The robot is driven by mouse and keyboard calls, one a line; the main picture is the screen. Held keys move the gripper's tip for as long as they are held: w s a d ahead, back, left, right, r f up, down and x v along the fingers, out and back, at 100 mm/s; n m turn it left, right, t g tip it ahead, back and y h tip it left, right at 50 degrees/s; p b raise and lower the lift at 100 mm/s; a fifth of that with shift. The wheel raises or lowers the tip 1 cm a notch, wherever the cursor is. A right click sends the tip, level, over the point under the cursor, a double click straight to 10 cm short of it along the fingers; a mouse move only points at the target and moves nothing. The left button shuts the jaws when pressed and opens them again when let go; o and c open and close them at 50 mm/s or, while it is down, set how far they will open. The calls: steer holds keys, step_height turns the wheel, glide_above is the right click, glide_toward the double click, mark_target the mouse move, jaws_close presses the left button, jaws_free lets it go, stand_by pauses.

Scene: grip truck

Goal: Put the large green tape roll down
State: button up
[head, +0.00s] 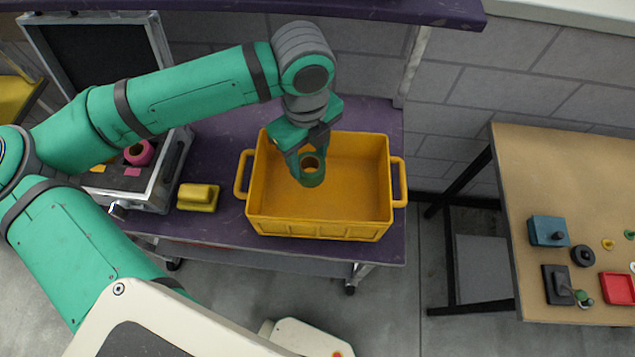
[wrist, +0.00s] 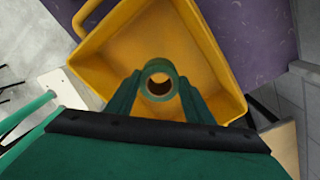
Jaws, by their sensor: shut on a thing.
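The large green tape roll (head: 312,178) is held at the end of my gripper (head: 311,162), over the left half of the yellow crate (head: 350,228). In the wrist view the roll (wrist: 159,70) sits between the two fingers of my gripper (wrist: 158,88), its brown core hole facing the camera. The fingers are shut on it. Behind it is the inside of the yellow crate (wrist: 215,60), and the part of the crate that I see looks empty. I cannot tell how high the roll is above the crate floor.
The crate stands on a purple table (head: 225,225). To its left are a yellow block (head: 198,197) and an open case (head: 160,185) with a pink roll (head: 139,153). A wooden table (head: 540,190) with small items stands at right. A purple shelf (head: 400,12) hangs above.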

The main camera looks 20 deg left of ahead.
steer(key=shift+s+a+f, duration=0.1)
steer(key=shift+s+f, duration=0.05)
steer(key=shift+f, duration=2.1)
steer(key=shift+s+a+f, duration=0.1)
steer(key=shift+s+f, duration=0.05)
steer(key=shift+f, duration=2.05)
steer(key=shift+f, duration=0.1)
steer(key=o, duration=1.1)
step_height(320, 180, up, 12)
